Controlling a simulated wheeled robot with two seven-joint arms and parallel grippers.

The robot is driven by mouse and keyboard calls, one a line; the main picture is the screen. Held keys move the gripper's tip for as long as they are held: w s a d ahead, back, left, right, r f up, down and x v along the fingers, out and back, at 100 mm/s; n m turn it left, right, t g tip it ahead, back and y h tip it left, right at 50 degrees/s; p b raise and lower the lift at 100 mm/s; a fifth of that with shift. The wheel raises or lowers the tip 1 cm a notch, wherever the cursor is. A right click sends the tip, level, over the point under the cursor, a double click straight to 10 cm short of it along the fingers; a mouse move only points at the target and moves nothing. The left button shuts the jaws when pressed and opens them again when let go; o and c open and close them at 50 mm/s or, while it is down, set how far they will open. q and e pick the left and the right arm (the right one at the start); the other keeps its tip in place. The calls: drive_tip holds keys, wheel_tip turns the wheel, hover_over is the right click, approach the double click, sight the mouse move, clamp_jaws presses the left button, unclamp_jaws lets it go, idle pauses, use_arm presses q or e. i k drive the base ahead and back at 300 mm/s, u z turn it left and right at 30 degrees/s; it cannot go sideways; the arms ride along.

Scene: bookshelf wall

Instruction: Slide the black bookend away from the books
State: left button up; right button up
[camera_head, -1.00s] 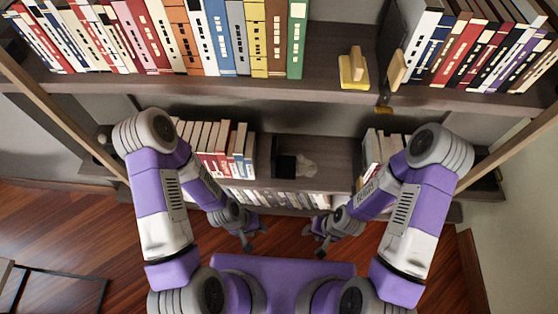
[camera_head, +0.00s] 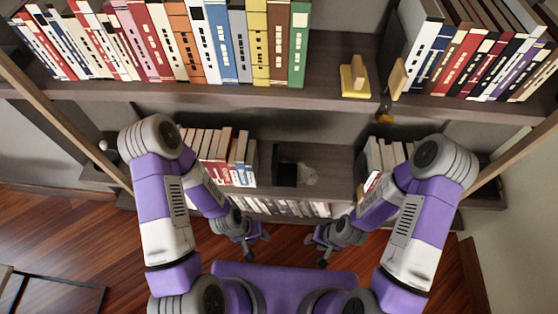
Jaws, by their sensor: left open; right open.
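A dark upright panel (camera_head: 390,58), which looks like the black bookend, stands on the upper shelf (camera_head: 330,97) at the left end of the right-hand row of books (camera_head: 470,60). I cannot tell whether it touches them. A black block (camera_head: 286,173) also sits on the middle shelf, right of a short book row. My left gripper (camera_head: 250,246) and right gripper (camera_head: 322,248) are both open and empty. Both are low in front of the shelves, over the floor, well apart from the panel and the block.
A yellow block-like stand (camera_head: 355,80) is on the upper shelf, left of the panel, and a wooden piece (camera_head: 398,78) stands at the panel's front. A long book row (camera_head: 200,45) fills the upper left.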

sight(285, 176)
drive_tip(key=z, duration=1.75)
drive_tip(key=k, duration=0.95)
drive_tip(key=u, duration=1.7)
drive_tip(key=i, duration=1)
